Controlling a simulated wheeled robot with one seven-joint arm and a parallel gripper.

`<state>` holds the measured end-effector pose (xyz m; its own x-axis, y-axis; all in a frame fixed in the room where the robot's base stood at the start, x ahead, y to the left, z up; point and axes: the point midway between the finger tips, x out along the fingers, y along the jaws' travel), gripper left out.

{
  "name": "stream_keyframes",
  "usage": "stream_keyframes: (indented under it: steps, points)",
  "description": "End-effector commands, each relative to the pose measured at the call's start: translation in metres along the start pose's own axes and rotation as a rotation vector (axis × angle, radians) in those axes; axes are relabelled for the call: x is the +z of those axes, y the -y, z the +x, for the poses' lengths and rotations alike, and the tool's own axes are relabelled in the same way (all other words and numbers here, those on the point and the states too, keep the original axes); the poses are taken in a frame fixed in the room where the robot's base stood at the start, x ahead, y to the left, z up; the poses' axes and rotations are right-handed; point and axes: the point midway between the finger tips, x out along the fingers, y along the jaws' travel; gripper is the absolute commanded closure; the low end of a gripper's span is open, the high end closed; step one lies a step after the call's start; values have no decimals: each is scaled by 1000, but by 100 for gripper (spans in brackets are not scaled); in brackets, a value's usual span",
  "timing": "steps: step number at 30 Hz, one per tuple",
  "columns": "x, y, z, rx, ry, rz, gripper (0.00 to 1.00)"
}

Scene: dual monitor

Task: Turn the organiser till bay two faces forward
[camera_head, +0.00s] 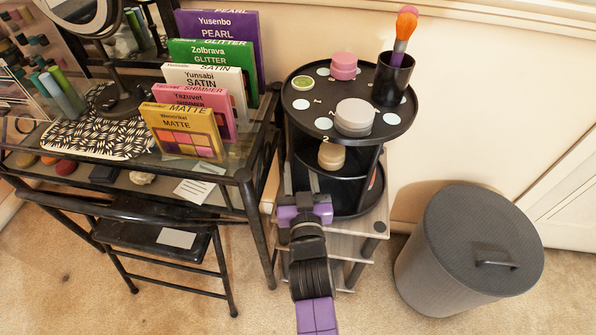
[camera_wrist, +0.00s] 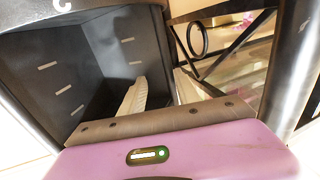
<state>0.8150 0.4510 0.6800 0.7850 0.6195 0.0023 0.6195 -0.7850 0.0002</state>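The organiser (camera_head: 375,128) is a black round carousel with a numbered top and open bays below. A "2" marks the front of its top, and a beige jar (camera_head: 332,155) stands on a shelf beneath it. My purple and black gripper (camera_head: 300,183) is at the organiser's lower left side. In the wrist view, the organiser (camera_wrist: 95,65) shows a dark bay with light slots and a white mark on its rim. The fingers of my gripper (camera_wrist: 163,92) appear apart, either side of the bay wall's edge. Contact is unclear.
Pink and grey jars and a black brush cup (camera_head: 392,80) stand on the organiser's top. A glass dressing table (camera_head: 215,165) and black chair (camera_head: 155,235) are close on the left. A grey lidded bin (camera_head: 450,270) stands right. The wall is behind.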

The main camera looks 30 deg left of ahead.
Motion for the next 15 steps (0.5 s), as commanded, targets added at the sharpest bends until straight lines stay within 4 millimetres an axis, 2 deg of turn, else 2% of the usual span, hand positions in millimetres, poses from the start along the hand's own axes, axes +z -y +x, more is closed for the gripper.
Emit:
stream_keyframes:
  steps: [11,15]
  points:
    - [1,0,-1,1,1,0,68]
    - [3,1,-7,-2,2,-1,68]
